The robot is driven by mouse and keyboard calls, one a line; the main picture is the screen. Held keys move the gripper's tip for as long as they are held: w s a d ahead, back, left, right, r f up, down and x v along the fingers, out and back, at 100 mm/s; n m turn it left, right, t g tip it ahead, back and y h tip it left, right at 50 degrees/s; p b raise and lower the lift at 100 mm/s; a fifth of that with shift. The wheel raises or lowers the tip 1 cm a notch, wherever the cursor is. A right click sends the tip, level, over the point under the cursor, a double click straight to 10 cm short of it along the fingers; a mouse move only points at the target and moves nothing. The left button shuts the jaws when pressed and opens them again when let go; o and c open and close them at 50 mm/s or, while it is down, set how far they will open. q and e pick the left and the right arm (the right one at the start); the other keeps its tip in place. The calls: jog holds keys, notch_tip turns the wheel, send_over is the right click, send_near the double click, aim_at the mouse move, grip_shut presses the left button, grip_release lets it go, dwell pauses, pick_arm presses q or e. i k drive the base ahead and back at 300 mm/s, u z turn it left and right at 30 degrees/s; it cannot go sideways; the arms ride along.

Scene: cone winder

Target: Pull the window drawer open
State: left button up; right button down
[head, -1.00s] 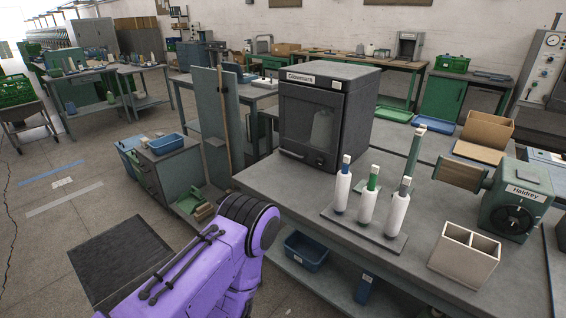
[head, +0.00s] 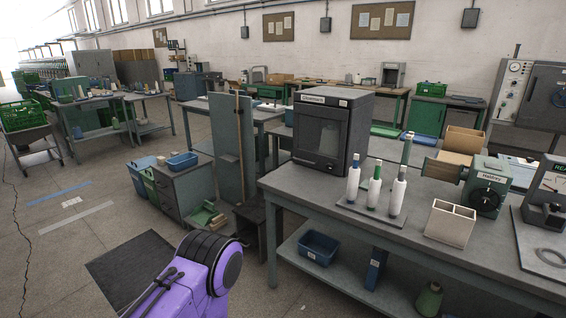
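A dark box with a glass window (head: 321,131) in its front stands on the grey workbench (head: 440,248), right of the picture's middle. A white label sits along its top edge. Its window front looks closed, and a pale shape shows dimly behind the glass. A small grey cabinet (head: 180,182) with a drawer front stands on the floor to the left of the bench. A purple link of my arm shows at the bottom, well short of the box. Neither of my grippers is in view.
Three white bobbins (head: 374,190) stand on a plate right of the box. A cream divided bin (head: 450,223) and a green winder (head: 486,187) are further right. A tall grey panel (head: 233,147) stands left of the bench. Floor at the lower left is mostly clear.

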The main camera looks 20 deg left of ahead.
aim_at(310, 158)
jog(key=u, duration=0.75)
jog(key=i, duration=1.15)
jog(key=z, duration=0.2)
